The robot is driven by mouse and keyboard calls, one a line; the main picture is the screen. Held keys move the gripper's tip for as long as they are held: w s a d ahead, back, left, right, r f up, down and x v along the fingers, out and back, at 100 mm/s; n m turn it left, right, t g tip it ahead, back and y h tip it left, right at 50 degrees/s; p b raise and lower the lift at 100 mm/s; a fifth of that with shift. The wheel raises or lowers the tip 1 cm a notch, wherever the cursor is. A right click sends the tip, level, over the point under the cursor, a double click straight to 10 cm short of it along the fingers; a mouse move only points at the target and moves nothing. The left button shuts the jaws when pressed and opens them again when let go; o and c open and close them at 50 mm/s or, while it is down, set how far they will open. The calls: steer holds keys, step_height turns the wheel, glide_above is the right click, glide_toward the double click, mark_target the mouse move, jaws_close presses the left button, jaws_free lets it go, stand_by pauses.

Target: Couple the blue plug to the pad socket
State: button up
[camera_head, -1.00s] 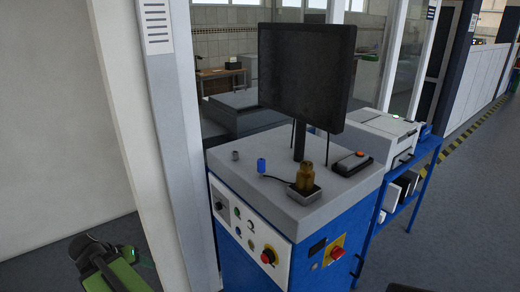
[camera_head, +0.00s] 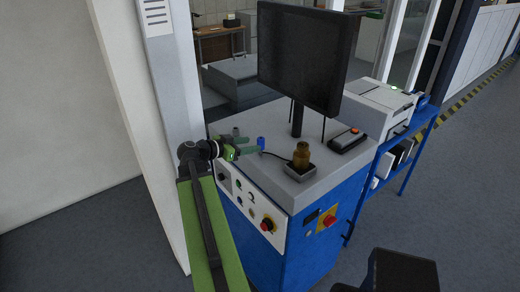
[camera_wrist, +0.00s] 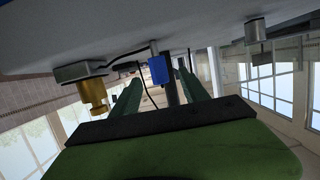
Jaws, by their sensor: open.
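The blue plug (camera_head: 261,142) stands upright on the cabinet's grey top, with a dark cable running from it to the right. In the wrist view, which looks upside down, the plug (camera_wrist: 157,70) shows between the two green fingers, near their tips. My gripper (camera_head: 250,147) is open at the top's left side, close to the plug; contact cannot be seen. A brass fitting (camera_head: 302,156) stands upright on a square grey pad (camera_head: 301,174), right of the plug; it also shows in the wrist view (camera_wrist: 92,92). Which part is the socket is not clear.
A small grey stub (camera_head: 236,132) stands left of the plug. A black monitor (camera_head: 302,60) rises behind it. A dark box with an orange button (camera_head: 344,140) lies at the right. A white post (camera_head: 165,90) stands close left of my arm.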

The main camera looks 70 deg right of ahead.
steer(key=b+x, duration=0.2)
steer(key=x, duration=0.7)
steer(key=shift+d, duration=0.1)
steer(key=shift+r, duration=0.15)
steer(key=shift+c, duration=0.6)
jaws_close()
